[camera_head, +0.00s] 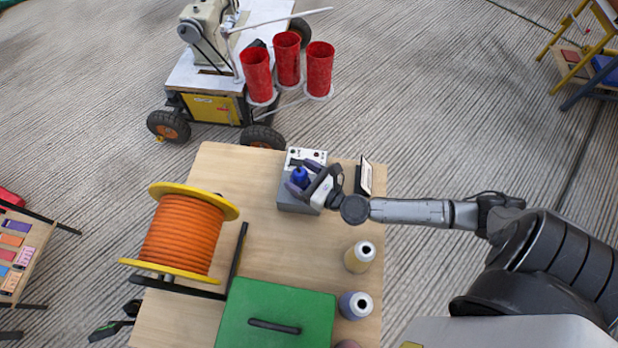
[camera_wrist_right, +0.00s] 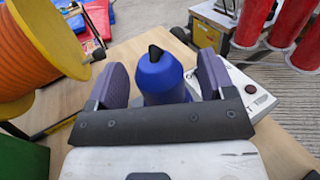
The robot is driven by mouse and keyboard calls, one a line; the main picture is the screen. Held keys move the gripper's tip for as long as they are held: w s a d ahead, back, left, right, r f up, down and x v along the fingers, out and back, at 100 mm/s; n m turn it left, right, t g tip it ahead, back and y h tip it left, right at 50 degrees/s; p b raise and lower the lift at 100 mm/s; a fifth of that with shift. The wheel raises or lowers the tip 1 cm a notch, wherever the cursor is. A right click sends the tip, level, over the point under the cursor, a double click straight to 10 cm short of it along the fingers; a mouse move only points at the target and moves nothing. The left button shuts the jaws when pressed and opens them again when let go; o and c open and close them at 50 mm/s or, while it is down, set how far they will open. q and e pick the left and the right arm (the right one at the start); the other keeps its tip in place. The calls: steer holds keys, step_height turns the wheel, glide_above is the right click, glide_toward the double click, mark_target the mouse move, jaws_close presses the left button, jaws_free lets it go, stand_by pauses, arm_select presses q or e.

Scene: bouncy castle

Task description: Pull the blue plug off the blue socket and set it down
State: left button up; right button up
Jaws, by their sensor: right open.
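The blue plug (camera_head: 300,176) stands upright at the grey and white socket box (camera_head: 292,201) on the wooden table. In the right wrist view the blue plug (camera_wrist_right: 160,76) shows between the two purple-padded fingers of my right gripper (camera_wrist_right: 162,84). My right gripper (camera_head: 306,178) is open around the plug, with a finger on each side and small gaps visible. The blue socket itself is hidden under the plug and gripper. The left gripper is not in view.
An orange cable reel (camera_head: 183,235) and a green case (camera_head: 276,315) are on the table (camera_head: 207,166). A cart with red cups (camera_head: 288,59) stands beyond the table.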

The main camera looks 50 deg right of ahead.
mark_target(300, 171)
steer(key=shift+w, duration=0.25)
steer(key=c, duration=1.1)
steer(key=shift+o, duration=0.2)
steer(key=shift+r+p, duration=0.35)
steer(key=shift+r+p, duration=0.45)
steer(key=shift+p, duration=0.05)
steer(key=shift+r+p, duration=1.1)
steer(key=shift+p, duration=0.05)
steer(key=shift+r+p, duration=0.35)
